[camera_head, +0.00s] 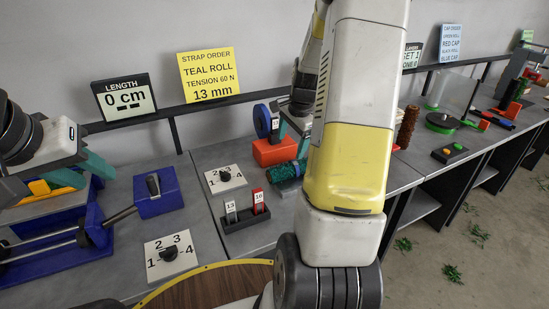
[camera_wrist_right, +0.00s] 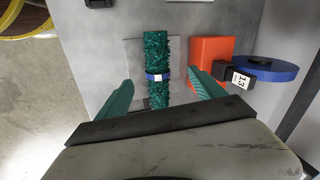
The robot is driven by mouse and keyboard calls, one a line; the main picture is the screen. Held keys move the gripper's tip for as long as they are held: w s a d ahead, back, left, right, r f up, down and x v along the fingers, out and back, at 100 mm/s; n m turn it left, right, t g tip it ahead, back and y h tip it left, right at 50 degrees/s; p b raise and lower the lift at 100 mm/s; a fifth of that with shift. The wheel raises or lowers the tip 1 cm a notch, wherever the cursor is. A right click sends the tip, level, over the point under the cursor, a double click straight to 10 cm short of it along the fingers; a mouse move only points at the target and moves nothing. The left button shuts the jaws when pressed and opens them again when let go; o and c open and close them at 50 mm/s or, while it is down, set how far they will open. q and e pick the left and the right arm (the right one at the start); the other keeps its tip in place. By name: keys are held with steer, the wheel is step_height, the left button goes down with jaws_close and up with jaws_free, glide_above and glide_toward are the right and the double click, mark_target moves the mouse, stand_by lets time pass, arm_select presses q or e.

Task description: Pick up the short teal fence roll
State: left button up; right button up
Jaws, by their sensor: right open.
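The short teal fence roll (camera_wrist_right: 156,50) lies on a pale plate on the grey bench, with a blue band and white tag (camera_wrist_right: 157,76) around it. In the head view the roll (camera_head: 284,172) is partly hidden behind my right arm. My right gripper (camera_wrist_right: 160,76) is open, with one teal finger on each side of the roll in the wrist view. Gaps show between the fingers and the roll; I cannot tell the height between them. My left gripper (camera_head: 82,170) is at the far left, over a blue fixture, away from the roll; its jaw opening is unclear.
An orange block (camera_head: 272,151) with a blue strap reel (camera_head: 262,121) stands close beside the roll. A yellow sign (camera_head: 208,74) reads teal roll, 60 N, 13 mm.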

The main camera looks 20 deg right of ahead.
steer(key=m, duration=0.2)
glide_above(295, 164)
steer(key=s, duration=0.2)
steer(key=x, duration=0.2)
steer(key=s+x, duration=0.1)
steer(key=x, duration=0.2)
steer(key=shift+d+f, duration=0.15)
steer(key=shift+f, duration=0.1)
steer(key=x, duration=0.7)
steer(key=shift+w+d+f, duration=0.1)
steer(key=shift+f, duration=0.1)
steer(key=c, duration=1.6)
